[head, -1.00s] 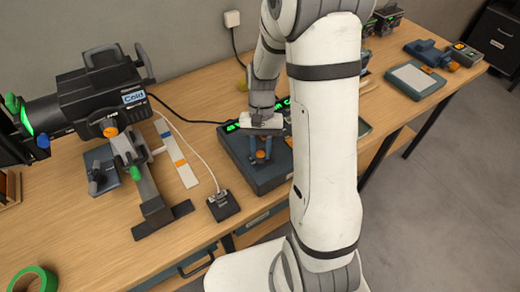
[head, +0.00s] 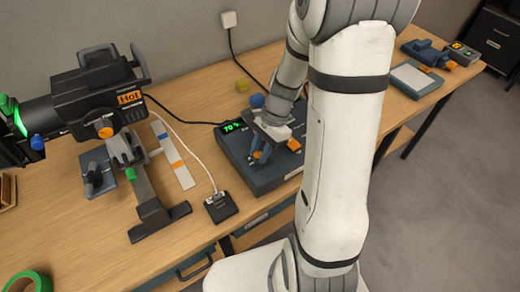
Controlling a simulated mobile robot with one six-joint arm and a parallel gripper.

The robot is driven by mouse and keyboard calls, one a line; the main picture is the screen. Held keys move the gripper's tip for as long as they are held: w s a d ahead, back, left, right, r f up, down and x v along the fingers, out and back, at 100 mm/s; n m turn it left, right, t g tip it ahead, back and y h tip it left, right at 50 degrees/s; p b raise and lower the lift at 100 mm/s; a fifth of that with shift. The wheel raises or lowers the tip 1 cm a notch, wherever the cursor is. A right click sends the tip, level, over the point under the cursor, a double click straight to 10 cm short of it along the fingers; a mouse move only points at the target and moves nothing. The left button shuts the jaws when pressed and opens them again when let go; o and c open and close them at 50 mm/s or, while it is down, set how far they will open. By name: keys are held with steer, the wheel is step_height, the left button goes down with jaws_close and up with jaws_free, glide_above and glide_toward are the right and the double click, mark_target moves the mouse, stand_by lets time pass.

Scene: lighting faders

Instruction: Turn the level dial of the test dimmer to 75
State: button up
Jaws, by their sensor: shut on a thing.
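The test dimmer (head: 285,179) is a dark blue-grey box on the wooden bench, in the middle of the head view. Its small green display (head: 232,127) reads 70 %. My gripper (head: 259,157) points down over the dimmer's top, its blue fingers tilted. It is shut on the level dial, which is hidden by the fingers. An orange part (head: 293,145) shows just right of the fingers; I cannot tell what it belongs to. My arm covers the dimmer's right side.
A black lamp (head: 100,90) with an orange "Hot" label stands on the left. A small black box (head: 220,206) with a white cable sits left of the dimmer. A yellow cube (head: 242,86) and a blue ball (head: 257,100) lie behind. Green tape (head: 35,284) lies front left.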

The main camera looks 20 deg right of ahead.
steer(key=shift+s+m, duration=0.1)
steer(key=shift+m, duration=0.5)
steer(key=o, duration=1)
steer(key=shift+r, duration=0.1)
steer(key=v, duration=0.7)
steer(key=shift+d+r, duration=0.2)
steer(key=shift+r, duration=0.1)
